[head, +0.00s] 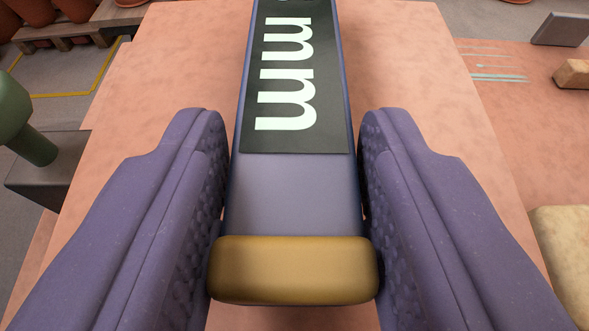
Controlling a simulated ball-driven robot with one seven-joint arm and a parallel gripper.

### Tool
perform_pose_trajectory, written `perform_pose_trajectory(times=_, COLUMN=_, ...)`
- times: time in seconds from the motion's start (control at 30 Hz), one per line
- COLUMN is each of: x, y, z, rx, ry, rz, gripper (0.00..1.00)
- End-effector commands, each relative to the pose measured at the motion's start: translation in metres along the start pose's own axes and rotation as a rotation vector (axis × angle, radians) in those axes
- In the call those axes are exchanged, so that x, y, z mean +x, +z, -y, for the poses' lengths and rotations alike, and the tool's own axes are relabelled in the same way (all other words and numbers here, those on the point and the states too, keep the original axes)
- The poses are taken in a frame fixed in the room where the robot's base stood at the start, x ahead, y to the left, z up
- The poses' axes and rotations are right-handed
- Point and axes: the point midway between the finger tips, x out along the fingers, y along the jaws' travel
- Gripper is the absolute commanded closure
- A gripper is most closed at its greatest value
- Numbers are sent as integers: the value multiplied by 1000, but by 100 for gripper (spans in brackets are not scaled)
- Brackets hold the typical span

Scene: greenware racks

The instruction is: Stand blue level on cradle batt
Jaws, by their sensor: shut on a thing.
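A blue-violet bar, which I take to be the blue level (294,195), lies lengthwise between the fingers of my gripper (295,125). It has a black label with white "mm" lettering and a mustard-coloured cap at its near end. Its far end runs out of the top of the view. My purple padded fingers are shut on its two long sides. The bar is over a broad pinkish clay-coloured surface (440,110); I cannot tell the height between them. I cannot make out a cradle batt for sure.
A green rounded thing (22,120) with a grey block (50,172) stands at left. Terracotta pots (75,8) on wooden pallets are at top left. At right are a cream block (565,255), a small tan block (573,74) and a grey slab (562,29).

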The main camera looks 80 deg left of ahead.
Motion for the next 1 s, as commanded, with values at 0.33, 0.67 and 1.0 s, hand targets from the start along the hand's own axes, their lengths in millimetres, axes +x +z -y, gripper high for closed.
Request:
perform_pose_trajectory(times=0.33, x=2, y=5, z=0, rx=-1, ry=0, rz=-1, gripper=87)
perform_pose_trajectory(times=0.67, x=3, y=8, z=0, rx=-1, ry=0, rz=-1, gripper=87)
perform_pose_trajectory(times=1.0, x=6, y=14, z=-1, rx=-1, ry=0, rz=-1, gripper=87)
